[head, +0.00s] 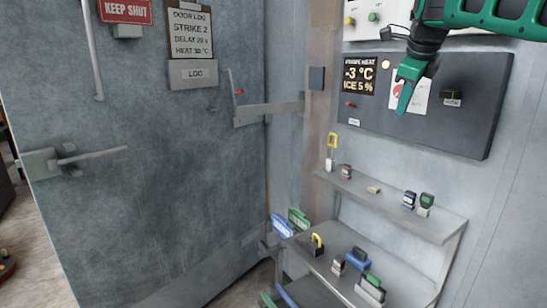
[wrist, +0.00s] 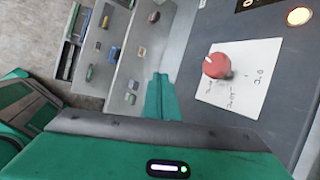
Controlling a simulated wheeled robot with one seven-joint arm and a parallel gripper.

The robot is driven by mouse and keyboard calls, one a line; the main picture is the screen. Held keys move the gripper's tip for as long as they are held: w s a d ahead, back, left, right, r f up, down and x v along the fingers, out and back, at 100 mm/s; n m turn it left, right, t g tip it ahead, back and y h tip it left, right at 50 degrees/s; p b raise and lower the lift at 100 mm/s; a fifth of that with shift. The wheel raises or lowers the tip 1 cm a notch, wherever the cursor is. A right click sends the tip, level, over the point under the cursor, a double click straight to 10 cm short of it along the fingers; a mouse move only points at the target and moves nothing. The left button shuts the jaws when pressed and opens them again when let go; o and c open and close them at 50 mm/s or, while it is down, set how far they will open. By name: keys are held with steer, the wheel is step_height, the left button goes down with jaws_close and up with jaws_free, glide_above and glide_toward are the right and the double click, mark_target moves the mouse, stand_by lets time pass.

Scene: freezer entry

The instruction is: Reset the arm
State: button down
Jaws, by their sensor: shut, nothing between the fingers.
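My gripper (head: 405,92) is green, with its fingers together and pointing down, in front of the dark control panel (head: 470,125) at the upper right of the head view. In the wrist view the closed gripper fingers (wrist: 162,98) show with nothing between them. They appear beside a white card (wrist: 240,85) with handwriting and a red knob (wrist: 216,66) on it. In the head view my gripper partly covers this card (head: 421,95) and knob. Whether the fingers touch the panel I cannot tell.
A display (head: 359,76) reads -3 °C, ICE 5 %. Below, an upper shelf (head: 400,211) and a lower shelf (head: 335,268) hold padlocks, stamps and other small items. A large grey door (head: 170,200) with a lever handle (head: 92,155) fills the left. Open space lies before the door.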

steer(key=s+d+f+n+g, duration=0.2)
steer(key=s+d+f+n, duration=0.25)
steer(key=s+f, duration=0.4)
steer(key=s+d+f+n+g, duration=0.2)
steer(key=s+d+f+n, duration=0.25)
steer(key=s+f, duration=0.45)
steer(key=s+a+f+n+g, duration=0.1)
steer(key=s+f+n, duration=0.4)
steer(key=s, duration=0.6)
steer(key=s+a+f+n+g+y, duration=0.1)
steer(key=s+f+n, duration=0.5)
steer(key=s+f, duration=0.4)
steer(key=shift+s+f+y, duration=0.2)
steer(key=shift+s+y, duration=0.1)
steer(key=shift+s, duration=0.45)
